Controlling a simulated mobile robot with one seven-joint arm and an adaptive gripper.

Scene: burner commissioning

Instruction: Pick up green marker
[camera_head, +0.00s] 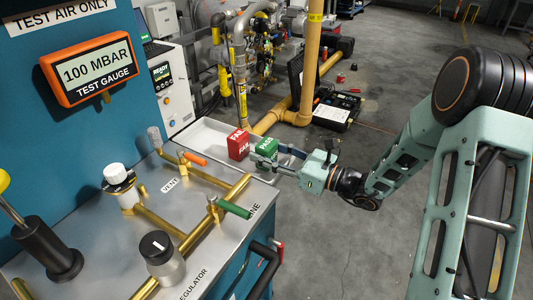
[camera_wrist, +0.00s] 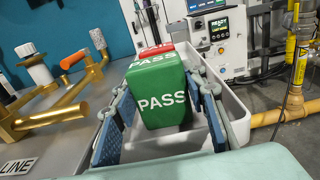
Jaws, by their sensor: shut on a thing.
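The green marker is a block with white "PASS" lettering (camera_head: 266,146). In the wrist view the green marker (camera_wrist: 158,98) stands between the two blue-padded fingers of my gripper (camera_wrist: 161,84). My gripper (camera_head: 267,156) is shut on it, reaching in from the right in the head view. The red "FAIL" block (camera_head: 239,144) stands just left of the green marker. In the wrist view the red block (camera_wrist: 152,52) shows behind the green one, mostly hidden. Both are at the pale tray (camera_head: 203,124); whether the green marker touches its floor is hidden.
The steel bench holds brass pipes (camera_head: 160,224), a green-handled valve (camera_head: 235,209), an orange-handled valve (camera_head: 195,159) and a black-topped regulator (camera_head: 164,257). A test gauge (camera_head: 86,69) hangs on the blue panel. Open floor (camera_head: 330,235) lies right of the bench.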

